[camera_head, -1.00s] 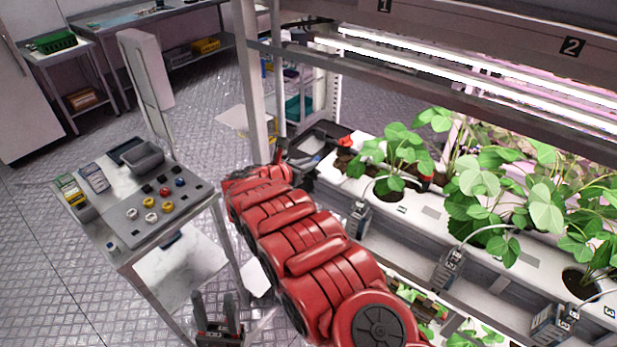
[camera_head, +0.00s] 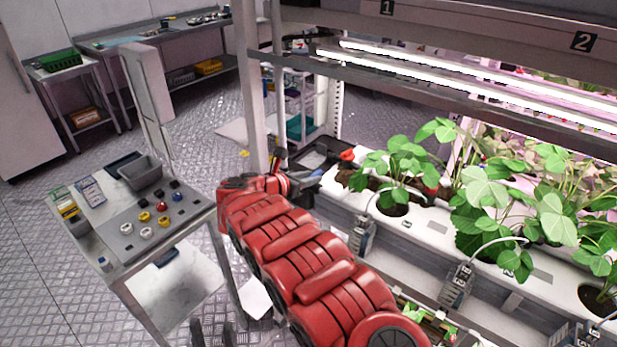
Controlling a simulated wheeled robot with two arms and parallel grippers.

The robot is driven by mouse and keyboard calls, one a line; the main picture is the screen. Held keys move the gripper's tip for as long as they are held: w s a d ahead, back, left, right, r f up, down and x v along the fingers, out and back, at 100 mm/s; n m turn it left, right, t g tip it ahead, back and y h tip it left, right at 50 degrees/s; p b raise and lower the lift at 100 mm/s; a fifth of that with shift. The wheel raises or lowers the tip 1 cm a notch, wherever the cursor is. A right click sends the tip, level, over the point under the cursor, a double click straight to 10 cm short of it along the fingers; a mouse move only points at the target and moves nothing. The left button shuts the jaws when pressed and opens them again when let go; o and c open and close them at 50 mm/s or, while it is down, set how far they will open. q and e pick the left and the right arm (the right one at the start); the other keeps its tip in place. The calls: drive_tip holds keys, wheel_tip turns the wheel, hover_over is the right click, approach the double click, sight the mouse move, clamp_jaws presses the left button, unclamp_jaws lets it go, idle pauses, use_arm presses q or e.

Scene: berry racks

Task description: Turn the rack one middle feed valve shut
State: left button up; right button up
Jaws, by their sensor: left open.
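Rack one is marked by a "1" plate (camera_head: 387,7) on its upper beam. A feed valve cannot be clearly made out in this view. Small grey units with thin tubes (camera_head: 362,235) sit along the trough front; I cannot tell whether they are valves. My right gripper (camera_head: 304,180) is at the far end of my red arm, beside the rack's front post and a black tray. Its fingers are small and partly hidden, so its opening is unclear. My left gripper (camera_head: 213,334) shows only two dark, separated fingertips at the bottom edge, open and empty, near the cart.
A white planting trough (camera_head: 425,222) with leafy plants runs along the right. The black tray (camera_head: 318,155) at its end has a red part (camera_head: 347,155) beside it. A cart (camera_head: 115,265) with knobs and a grey bin stands left. Floor is free behind it.

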drive_tip(key=shift+o, duration=1)
drive_tip(key=shift+w, duration=0.1)
drive_tip(key=shift+a+r, duration=0.1)
drive_tip(key=p+v, duration=0.7)
drive_tip(key=v, duration=1)
drive_tip(key=shift+s, duration=0.2)
drive_tip(key=shift+a, duration=0.15)
